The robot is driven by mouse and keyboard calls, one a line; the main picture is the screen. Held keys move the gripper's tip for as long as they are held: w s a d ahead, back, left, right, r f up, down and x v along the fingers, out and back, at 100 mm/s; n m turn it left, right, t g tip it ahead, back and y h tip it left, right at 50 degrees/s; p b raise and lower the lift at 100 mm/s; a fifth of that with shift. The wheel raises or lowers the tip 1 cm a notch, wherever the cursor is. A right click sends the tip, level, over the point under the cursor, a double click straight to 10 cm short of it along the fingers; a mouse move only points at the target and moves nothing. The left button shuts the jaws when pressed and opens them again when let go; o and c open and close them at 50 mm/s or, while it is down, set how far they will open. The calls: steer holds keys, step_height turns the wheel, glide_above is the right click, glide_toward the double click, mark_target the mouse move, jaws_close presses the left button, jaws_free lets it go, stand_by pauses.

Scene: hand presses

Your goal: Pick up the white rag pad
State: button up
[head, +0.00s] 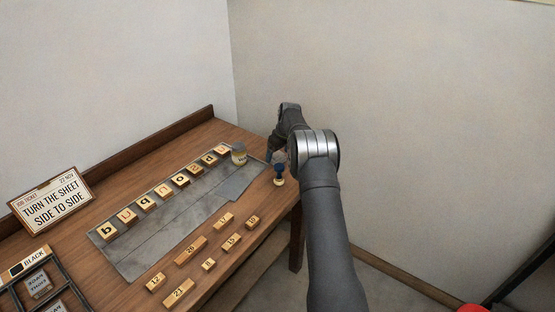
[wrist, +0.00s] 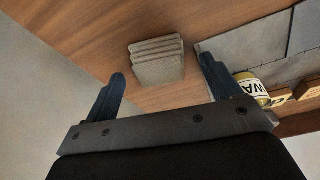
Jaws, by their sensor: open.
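In the wrist view the white rag pad (wrist: 157,62) is a small pale stack of folded layers on the wooden table. It lies beyond and between the two dark blue fingers of my gripper (wrist: 160,85), apart from them. My gripper is open and empty. In the head view my gripper (head: 277,168) is at the far right corner of the table, beside the metal plate.
Numbered wooden blocks (head: 190,250) lie in front. A job ticket sign (head: 50,200) stands left. Walls rise behind.

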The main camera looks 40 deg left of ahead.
steer(key=shift+a+f, duration=0.1)
steer(key=shift+f, duration=0.2)
steer(key=shift+c, duration=0.4)
steer(key=c, duration=1)
